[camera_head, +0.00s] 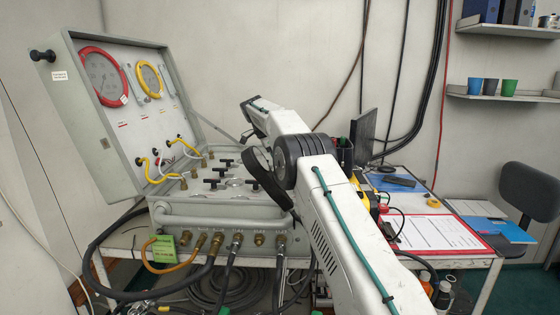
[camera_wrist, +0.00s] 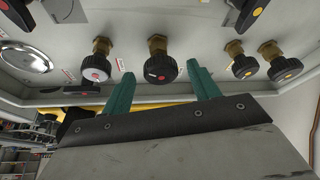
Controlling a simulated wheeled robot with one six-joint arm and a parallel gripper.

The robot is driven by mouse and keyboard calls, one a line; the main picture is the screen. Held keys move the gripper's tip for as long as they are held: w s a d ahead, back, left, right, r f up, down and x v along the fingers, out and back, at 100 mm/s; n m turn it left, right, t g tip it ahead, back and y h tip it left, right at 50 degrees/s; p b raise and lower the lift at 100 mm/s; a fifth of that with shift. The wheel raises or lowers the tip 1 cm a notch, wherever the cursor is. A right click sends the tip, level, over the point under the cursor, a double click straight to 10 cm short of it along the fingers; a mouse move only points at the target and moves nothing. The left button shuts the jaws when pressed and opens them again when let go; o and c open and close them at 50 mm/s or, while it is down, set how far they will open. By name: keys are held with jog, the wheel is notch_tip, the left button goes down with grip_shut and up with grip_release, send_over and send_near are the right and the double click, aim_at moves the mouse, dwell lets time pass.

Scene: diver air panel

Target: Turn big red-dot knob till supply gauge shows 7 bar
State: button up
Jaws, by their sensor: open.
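In the wrist view, a black round knob with a small red dot (camera_wrist: 160,68) on a brass stem is at the centre of the grey panel. My gripper (camera_wrist: 161,72) is open, with one teal finger on each side of this knob in the picture. I see no contact, and cannot tell the depth gap. In the head view, the red-rimmed gauge (camera_head: 103,76) and yellow-rimmed gauge (camera_head: 150,80) are in the open case lid. Their needles are too small to read, and I cannot tell which is the supply gauge. My arm hides part of the panel there.
A white-dot knob (camera_wrist: 95,67) is left of the red-dot knob, and two yellow-dot knobs (camera_wrist: 245,66) (camera_wrist: 286,68) are to its right. Black handles (camera_wrist: 250,14) lie near the picture's top. Hoses (camera_head: 205,262) hang from the case front. A clipboard (camera_head: 438,232) lies on the right.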

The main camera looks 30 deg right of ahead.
jog(key=shift+s+r, duration=0.1)
jog(key=shift+r, duration=1.6)
jog(key=s+a+r, duration=0.1)
jog(key=s+a, duration=0.3)
jog(key=s, duration=1.1)
jog(key=shift+s+r, duration=0.2)
jog(key=shift+a, duration=0.1)
jog(key=w+d+r+n+t+y, duration=0.1)
jog(key=w+d+n+t+y, duration=0.15)
jog(key=w+n, duration=0.5)
jog(key=w+d+r+n+t+y, duration=0.1)
jog(key=w+d+n+t, duration=0.2)
jog(key=n, duration=0.8)
jog(key=shift+m+h, duration=0.25)
jog(key=w+f, duration=0.1)
jog(key=f, duration=0.1)
jog(key=w+f, duration=0.1)
jog(key=f, duration=0.1)
jog(key=w+f, duration=0.2)
jog(key=f, duration=0.1)
jog(key=shift+a, duration=0.3)
